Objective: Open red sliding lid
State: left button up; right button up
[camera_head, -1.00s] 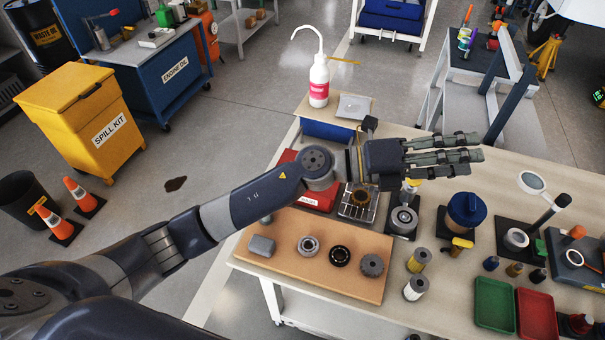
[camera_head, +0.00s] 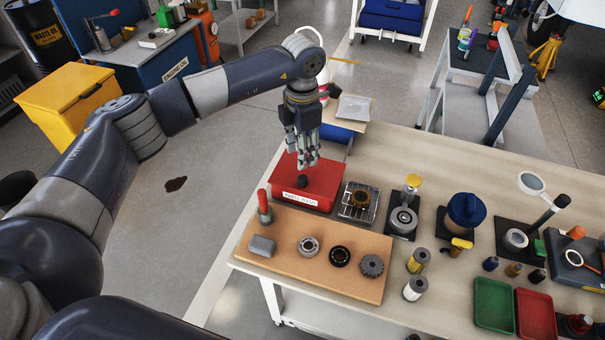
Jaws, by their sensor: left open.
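The red box with its red sliding lid (camera_head: 325,196) sits near the left edge of the workbench, with a white label on its front side. A small dark knob (camera_head: 302,181) stands on top of the lid. My left gripper (camera_head: 306,166) points down just above the knob, its fingers apart. I cannot tell whether the fingertips touch the knob. The lid appears closed over the box. My right gripper is not in view.
A wire rack with a brown ring (camera_head: 373,203) stands close to the right of the box. In front lies a brown board (camera_head: 315,272) with metal parts and a red-handled tool (camera_head: 264,206). A white bottle (camera_head: 323,84) stands behind my wrist.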

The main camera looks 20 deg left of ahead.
aim_at(302, 177)
pick_arm(q)
notch_tip(302, 177, down, 9)
jog(key=shift+f+p, duration=0.2)
jog(key=shift+p, duration=0.65)
jog(key=shift+c, duration=0.2)
grip_shut()
